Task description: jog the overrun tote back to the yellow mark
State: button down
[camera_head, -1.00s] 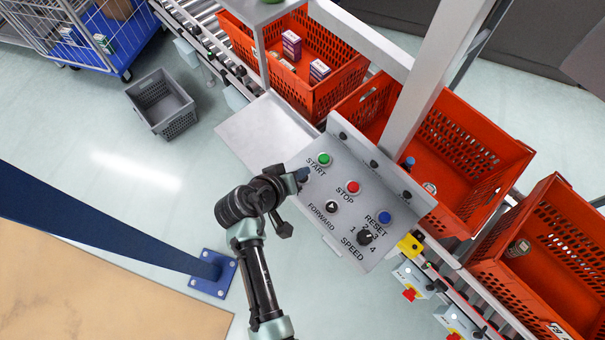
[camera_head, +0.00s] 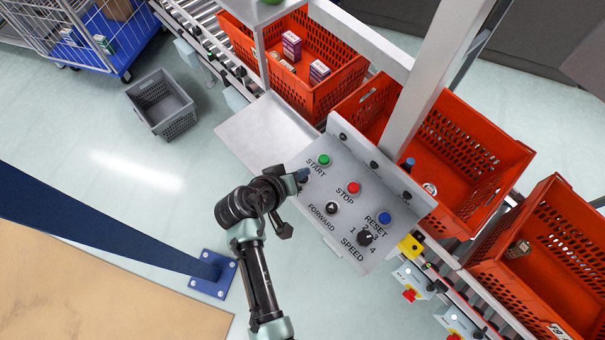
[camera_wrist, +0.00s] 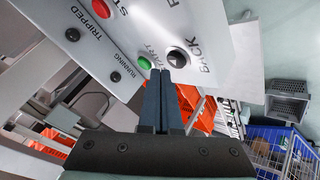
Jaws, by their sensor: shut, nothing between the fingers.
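My gripper (camera_head: 303,175) is at the left edge of the grey control panel (camera_head: 318,229). In the wrist view its shut, empty fingers (camera_wrist: 166,76) point at the panel between the green START button (camera_wrist: 144,63) and the black BACK/FORWARD knob (camera_wrist: 177,57). Contact cannot be told. In the head view the knob (camera_head: 332,207) shows a white arrow. The red STOP button (camera_head: 353,188), blue RESET button (camera_head: 384,217) and SPEED dial (camera_head: 365,237) are uncovered. Orange totes stand behind: one upper left (camera_head: 318,97), one middle (camera_head: 480,135), one right (camera_head: 550,275). I cannot identify a yellow mark.
A grey post (camera_head: 428,75) rises behind the panel. A yellow block (camera_head: 411,244) sits beside the conveyor, with small boxes bearing red buttons (camera_head: 409,295) below. A grey crate (camera_head: 163,105) and blue cart (camera_head: 125,60) stand left. A blue beam (camera_head: 100,220) crosses the lower left.

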jog(key=shift+f, duration=0.1)
dwell(0.6)
jog(key=shift+f+b, duration=0.35)
jog(key=shift+f+b, duration=0.45)
jog(key=shift+f, duration=0.1)
dwell(0.5)
jog(key=shift+r, duration=0.15)
jog(key=shift+r+p, duration=0.8)
notch_tip(320, 180, up, 5)
jog(key=p, duration=0.4)
jog(key=shift+r, duration=0.1)
dwell(0.8)
